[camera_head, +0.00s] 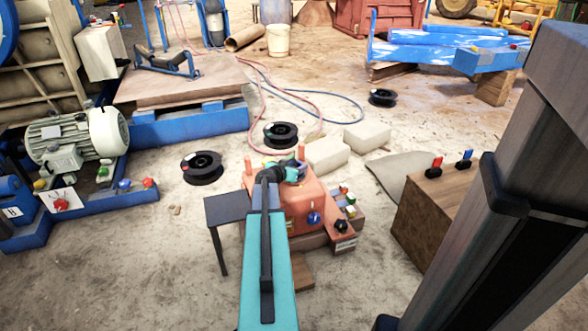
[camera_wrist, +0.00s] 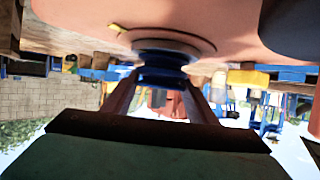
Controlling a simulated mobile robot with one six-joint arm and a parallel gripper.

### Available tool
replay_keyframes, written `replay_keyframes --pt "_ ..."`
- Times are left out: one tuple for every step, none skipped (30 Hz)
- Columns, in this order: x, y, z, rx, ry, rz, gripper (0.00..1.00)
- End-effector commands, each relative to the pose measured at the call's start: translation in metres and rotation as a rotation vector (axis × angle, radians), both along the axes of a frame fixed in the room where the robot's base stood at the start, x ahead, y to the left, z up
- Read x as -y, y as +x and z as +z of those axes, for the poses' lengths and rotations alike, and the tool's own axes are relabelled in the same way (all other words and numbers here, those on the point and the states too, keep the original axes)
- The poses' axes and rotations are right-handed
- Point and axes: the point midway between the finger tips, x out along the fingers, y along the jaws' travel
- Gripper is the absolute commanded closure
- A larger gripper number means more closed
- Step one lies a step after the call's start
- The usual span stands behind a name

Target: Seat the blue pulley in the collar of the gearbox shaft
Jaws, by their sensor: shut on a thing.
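The orange gearbox (camera_head: 308,205) stands low in front of me in the head view, and its orange surface (camera_wrist: 110,14) fills the top of the wrist view. My gripper (camera_wrist: 160,84) is shut on the blue pulley (camera_wrist: 162,76), one finger on each side. The pulley lies right against a dark round collar (camera_wrist: 170,45) on the gearbox face in the wrist view. I cannot tell how deep it sits in the collar. In the head view my gripper (camera_head: 285,173) is over the gearbox top, and my wrist largely hides the pulley.
A small dark table (camera_head: 226,207) stands left of the gearbox. A wooden box (camera_head: 428,218) with red and blue knobs is to the right. Black spools (camera_head: 202,167) and pale blocks (camera_head: 327,154) lie behind. A grey motor (camera_head: 77,138) is at left. The front-left floor is clear.

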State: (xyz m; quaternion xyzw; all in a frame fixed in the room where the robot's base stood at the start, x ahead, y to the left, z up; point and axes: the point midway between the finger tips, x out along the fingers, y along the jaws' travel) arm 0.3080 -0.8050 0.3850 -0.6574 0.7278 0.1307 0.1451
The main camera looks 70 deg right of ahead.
Motion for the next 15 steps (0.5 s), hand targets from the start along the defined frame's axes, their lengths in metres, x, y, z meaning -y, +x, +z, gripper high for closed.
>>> replay_keyframes --pt "0.0002 0.0001 0.0014 0.0 -0.001 0.001 0.81" --pt "0.0002 0.0001 0.0014 -0.001 -0.001 0.001 0.81" --pt "0.0001 0.0001 0.0015 -0.001 -0.001 0.001 0.81" --pt "0.0001 0.0001 0.0015 -0.001 -0.001 0.001 0.81" --pt "0.0 0.0001 0.0014 -0.001 -0.001 0.001 0.81" --pt "0.0 0.0001 0.0009 -0.001 -0.001 0.001 0.81" --pt "0.0001 0.0001 0.0003 -0.001 -0.001 0.001 0.81" --pt "0.0001 0.0001 -0.0004 -0.001 -0.001 0.001 0.81" --pt "0.0001 0.0001 -0.0009 0.0 -0.001 0.001 0.81" --pt "0.0001 0.0001 -0.0012 -0.001 -0.001 0.001 0.81" --pt "0.0 0.0001 -0.0015 -0.001 -0.001 0.001 0.81" --pt "-0.0001 0.0001 -0.0015 0.0 0.0 0.0 0.43" --pt "-0.0001 0.0001 -0.0013 0.0 0.0 0.0 0.38" --pt "-0.0001 0.0001 -0.0013 0.0 0.0 0.0 0.33" --pt "-0.0001 0.0001 -0.0013 0.0 0.0 0.0 0.29"
